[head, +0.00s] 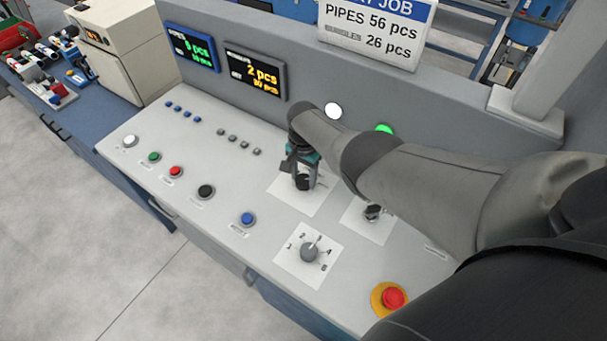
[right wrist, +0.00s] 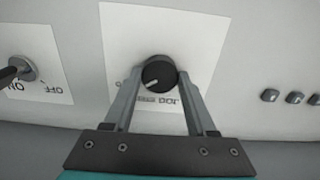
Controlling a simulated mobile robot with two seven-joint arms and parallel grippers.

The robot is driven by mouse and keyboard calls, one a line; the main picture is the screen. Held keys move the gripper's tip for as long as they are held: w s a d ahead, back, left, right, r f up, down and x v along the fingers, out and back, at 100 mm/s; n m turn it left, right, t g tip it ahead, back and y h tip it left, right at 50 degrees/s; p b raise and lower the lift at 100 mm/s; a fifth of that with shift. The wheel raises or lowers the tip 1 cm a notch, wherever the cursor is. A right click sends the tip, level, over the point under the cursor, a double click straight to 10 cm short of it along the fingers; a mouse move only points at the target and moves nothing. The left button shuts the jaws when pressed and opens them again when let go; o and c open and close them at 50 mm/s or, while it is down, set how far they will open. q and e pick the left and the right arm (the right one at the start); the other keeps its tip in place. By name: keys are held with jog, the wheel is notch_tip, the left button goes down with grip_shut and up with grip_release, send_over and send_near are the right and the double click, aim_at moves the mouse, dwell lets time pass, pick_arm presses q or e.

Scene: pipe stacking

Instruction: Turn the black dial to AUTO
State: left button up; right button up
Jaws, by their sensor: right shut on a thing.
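The black dial (right wrist: 158,72) is a round knob on a white label plate, with a white pointer mark toward the lower left in the right wrist view. Small lettering beside it is partly hidden; one word seems to read JOG and another is too blurred to read. In the head view the dial (head: 304,183) is under my right gripper (head: 302,178). In the right wrist view the fingers of my right gripper (right wrist: 158,78) are on both sides of the dial, shut on it. My left gripper is not in view.
An ON/OFF key switch (right wrist: 22,69) is beside the dial plate. The grey numbered selector (head: 309,251) and red emergency button (head: 393,298) are nearer the panel's front. Several coloured buttons line the left. The console's upright back wall (head: 300,75) carries displays and lamps.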

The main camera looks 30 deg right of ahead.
jog(key=shift+d+r+m, duration=0.1)
jog(key=shift+m, duration=0.4)
jog(key=o, duration=1.4)
notch_tip(320, 180, up, 6)
jog(key=p, duration=0.4)
jog(key=shift+f+p, duration=0.25)
jog(key=shift+p, duration=0.05)
notch_tip(320, 180, up, 2)
jog(key=shift+r, duration=0.1)
notch_tip(320, 180, up, 8)
jog(key=f, duration=0.1)
send_over(304, 179)
jog(key=shift+r, duration=0.25)
